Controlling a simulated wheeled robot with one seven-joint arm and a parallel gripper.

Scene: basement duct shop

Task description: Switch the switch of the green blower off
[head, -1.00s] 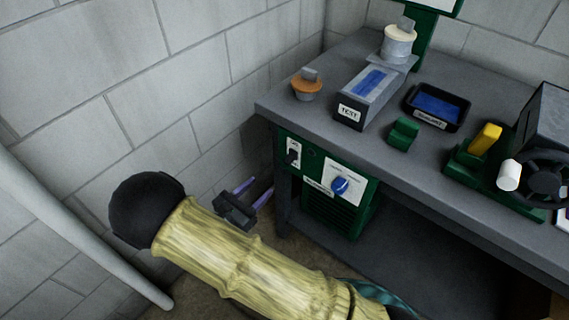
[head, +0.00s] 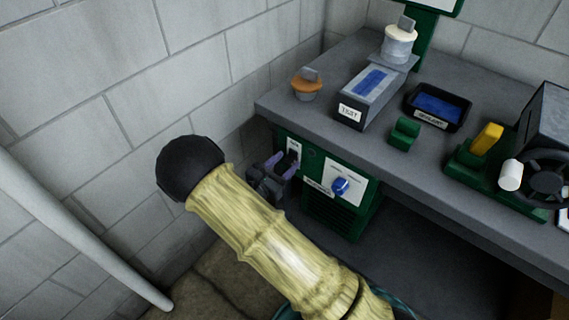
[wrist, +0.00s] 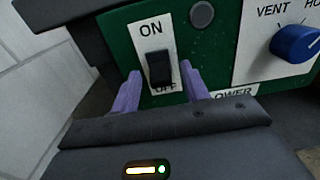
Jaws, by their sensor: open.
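The green blower (head: 318,217) stands under the workbench; its front panel fills the upper part of the wrist view (wrist: 118,22). A black rocker switch (wrist: 159,67) sits on a white plate marked ON above and OFF below. In the head view my gripper (head: 279,161) is at the panel's left end.
A blue knob (wrist: 296,43) marked VENT is right of the switch, with a dark round button (wrist: 202,14) between. The bench top (head: 365,131) overhangs the panel. A block wall (head: 190,95) is close on the left. On the bench are a black tray (head: 463,122) and a TEST box (head: 349,116).

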